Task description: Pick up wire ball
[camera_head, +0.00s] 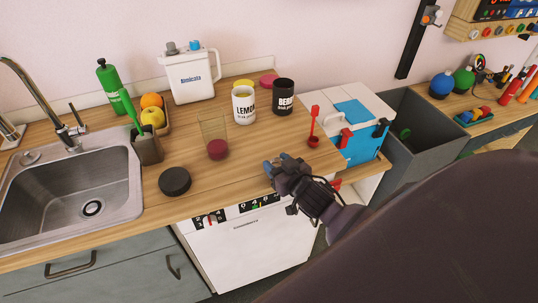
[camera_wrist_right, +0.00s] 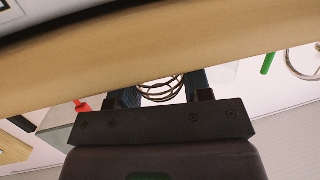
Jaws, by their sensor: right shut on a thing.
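The wire ball (camera_wrist_right: 162,92) shows in the right wrist view as dark curved wires between the two fingers of my right gripper (camera_wrist_right: 163,84). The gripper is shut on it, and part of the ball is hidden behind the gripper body. In the head view my right gripper (camera_head: 276,165) is at the front edge of the wooden counter (camera_head: 235,175), above the white dishwasher front. I cannot make out the ball clearly there. My left gripper is not in view.
A black round puck (camera_head: 174,181), a glass with dark red contents (camera_head: 217,149) and two mugs, white (camera_head: 244,106) and black (camera_head: 284,98), stand on the counter. The sink (camera_head: 75,205) is at left. A red-handled tool (camera_head: 313,128) stands behind my gripper. A grey bin (camera_head: 425,120) is at right.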

